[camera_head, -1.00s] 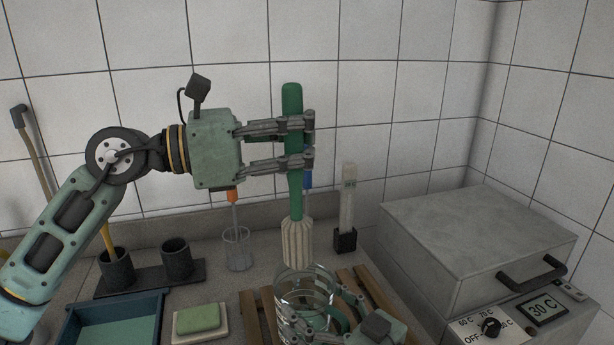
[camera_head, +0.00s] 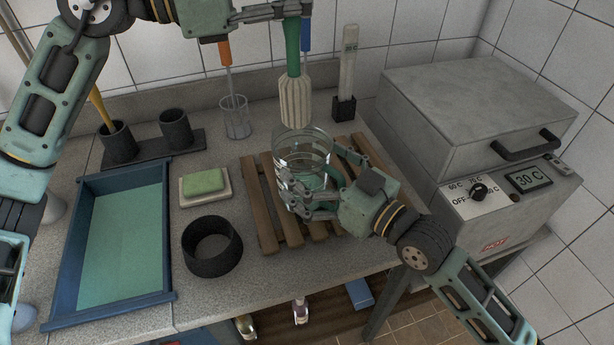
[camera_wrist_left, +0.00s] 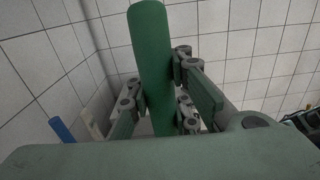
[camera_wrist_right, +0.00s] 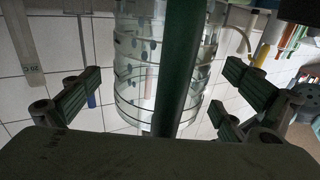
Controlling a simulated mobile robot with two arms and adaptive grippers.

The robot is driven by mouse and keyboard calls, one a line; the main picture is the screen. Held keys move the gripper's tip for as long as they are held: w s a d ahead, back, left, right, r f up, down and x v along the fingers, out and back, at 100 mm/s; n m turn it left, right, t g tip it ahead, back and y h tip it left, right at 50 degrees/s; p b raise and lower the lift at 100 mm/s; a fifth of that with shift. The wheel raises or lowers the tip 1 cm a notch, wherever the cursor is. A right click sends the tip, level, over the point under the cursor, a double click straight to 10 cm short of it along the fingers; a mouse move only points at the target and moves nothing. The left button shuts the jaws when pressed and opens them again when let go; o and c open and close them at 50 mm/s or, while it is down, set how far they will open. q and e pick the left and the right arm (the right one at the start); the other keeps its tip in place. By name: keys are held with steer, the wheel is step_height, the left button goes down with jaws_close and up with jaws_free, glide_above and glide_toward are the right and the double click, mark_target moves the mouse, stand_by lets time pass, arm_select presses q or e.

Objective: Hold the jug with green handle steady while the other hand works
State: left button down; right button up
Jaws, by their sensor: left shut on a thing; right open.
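The clear ribbed jug with the green handle (camera_head: 300,147) stands upright on a wooden slatted rack. My right gripper (camera_head: 305,197) is at the jug's handle side, with its fingers open. In the right wrist view the green handle (camera_wrist_right: 178,70) runs between the spread fingers (camera_wrist_right: 160,100), with gaps on both sides. My left gripper (camera_head: 292,10), partly cut off at the top, is shut on the green handle of a brush (camera_head: 295,98). The pale brush head hangs at the jug's mouth. The left wrist view shows the brush's handle (camera_wrist_left: 150,50) between the fingers.
Wooden rack (camera_head: 262,205) lies under the jug. A grey heater box (camera_head: 470,100) reading 30 C stands right. Blue tray (camera_head: 165,240), black ring (camera_head: 212,247), green soap (camera_head: 203,182), glass beaker (camera_head: 236,118) and dark cup holders (camera_head: 176,130) lie left.

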steer(key=v, duration=1.2)
